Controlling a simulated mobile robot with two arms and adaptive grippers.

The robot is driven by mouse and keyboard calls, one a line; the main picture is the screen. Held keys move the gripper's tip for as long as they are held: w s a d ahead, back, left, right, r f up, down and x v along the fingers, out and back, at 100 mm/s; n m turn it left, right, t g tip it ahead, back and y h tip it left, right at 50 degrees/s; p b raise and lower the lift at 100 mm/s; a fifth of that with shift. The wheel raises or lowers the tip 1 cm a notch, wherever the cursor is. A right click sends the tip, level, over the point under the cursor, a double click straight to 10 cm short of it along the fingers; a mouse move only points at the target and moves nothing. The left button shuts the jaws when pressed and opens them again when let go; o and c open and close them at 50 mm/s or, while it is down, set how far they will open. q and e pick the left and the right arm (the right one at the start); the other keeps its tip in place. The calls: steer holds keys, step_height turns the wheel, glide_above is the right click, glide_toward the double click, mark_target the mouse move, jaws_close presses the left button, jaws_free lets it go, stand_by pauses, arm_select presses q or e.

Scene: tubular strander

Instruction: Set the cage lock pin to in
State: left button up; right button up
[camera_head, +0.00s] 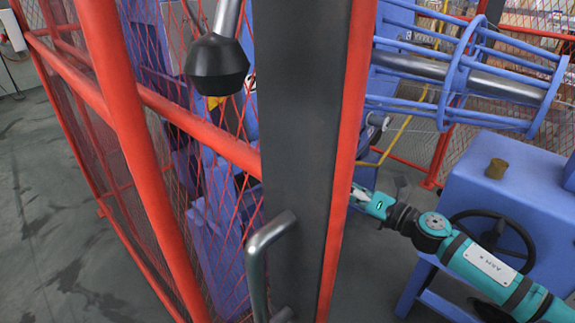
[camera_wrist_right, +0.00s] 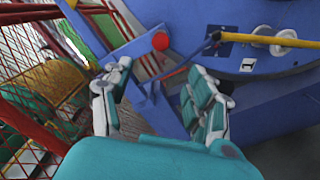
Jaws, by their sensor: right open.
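A round red knob (camera_wrist_right: 160,41) shows in the right wrist view on a blue machine part, just beyond my fingertips; I cannot tell for sure whether it is the cage lock pin. My right gripper (camera_wrist_right: 158,72) is open, its two fingers apart with nothing between them, and the knob lies ahead of the gap, not gripped. In the head view my right gripper (camera_head: 362,197) reaches in from the right and is partly hidden behind a dark post. The knob cannot be made out there. My left gripper is not in view.
The dark post (camera_head: 300,130) with a metal handle (camera_head: 257,262) and the red mesh guard (camera_head: 135,130) stand in front. A black-knobbed lever (camera_head: 217,62) hangs at top. A blue machine base (camera_head: 500,195) with a handwheel is at right. A yellow-handled lever (camera_wrist_right: 270,39) lies right of the knob.

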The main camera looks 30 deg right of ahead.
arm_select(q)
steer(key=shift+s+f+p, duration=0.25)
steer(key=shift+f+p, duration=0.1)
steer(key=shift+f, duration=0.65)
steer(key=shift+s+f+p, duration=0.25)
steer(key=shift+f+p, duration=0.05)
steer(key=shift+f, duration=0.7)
arm_select(e)
steer(key=shift+x, duration=8.4)
steer(key=shift+d, duration=0.2)
jaws_close()
